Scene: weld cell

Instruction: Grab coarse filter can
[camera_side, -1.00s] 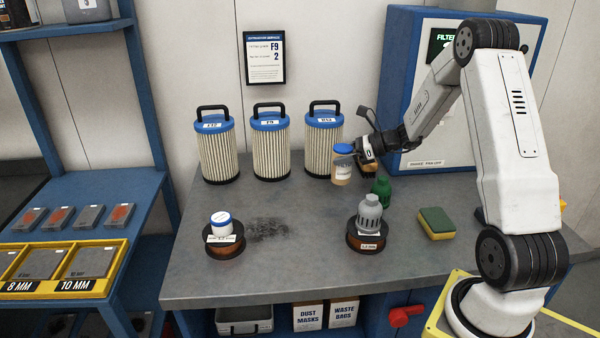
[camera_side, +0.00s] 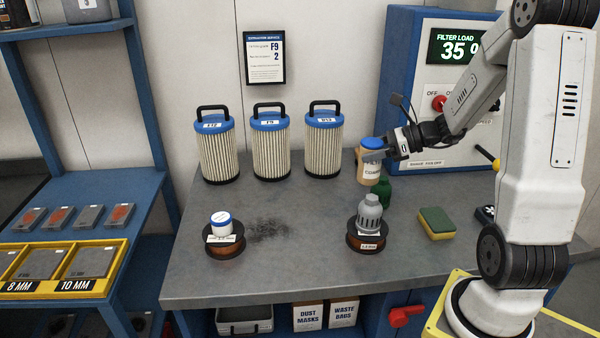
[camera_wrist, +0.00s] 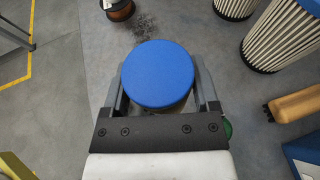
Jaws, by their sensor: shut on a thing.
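The coarse filter can (camera_side: 369,172) has a tan body, a blue lid and a white label with partly readable lettering. In the side view it is upright behind the green bottle, near the cabinet. My gripper (camera_side: 388,148) is shut on it from the right. In the wrist view, the can's round blue lid (camera_wrist: 158,75) fills the space between the two fingers of my gripper (camera_wrist: 160,88). The lid hides most of the can's body there. I cannot tell how far its base is above the bench.
Three pleated filters with blue tops (camera_side: 270,145) stand at the back left. A green bottle (camera_side: 382,190) and a grey ribbed bottle (camera_side: 370,213) on a spool are close in front. A sponge (camera_side: 436,223) lies right. The blue cabinet (camera_side: 400,70) is behind.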

